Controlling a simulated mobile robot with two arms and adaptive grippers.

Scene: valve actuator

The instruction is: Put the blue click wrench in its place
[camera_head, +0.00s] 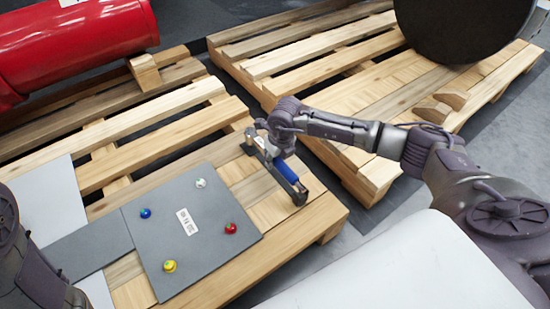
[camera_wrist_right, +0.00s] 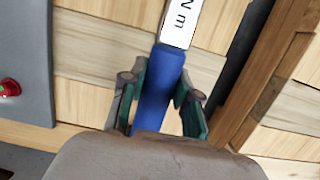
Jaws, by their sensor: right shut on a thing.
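The click wrench has a blue handle (camera_head: 288,172) and lies lengthwise near the right edge of the near pallet. In the right wrist view its blue handle (camera_wrist_right: 160,92) runs between my right gripper's green finger pads, below a white section marked "N m" (camera_wrist_right: 182,22). My right gripper (camera_head: 278,150) is shut on the wrench from above and hides part of it in the head view. A dark, narrow holder (camera_head: 299,196) shows at the wrench's near end. I cannot tell whether the wrench rests in it or is just above. My left gripper is out of view.
A grey panel (camera_head: 188,259) with coloured knobs lies on the near pallet, left of the wrench. A red cylinder (camera_head: 75,45) lies at the back left. A second pallet (camera_head: 330,65) carries a large dark disc (camera_head: 460,25). A white surface (camera_head: 410,265) fills the front right.

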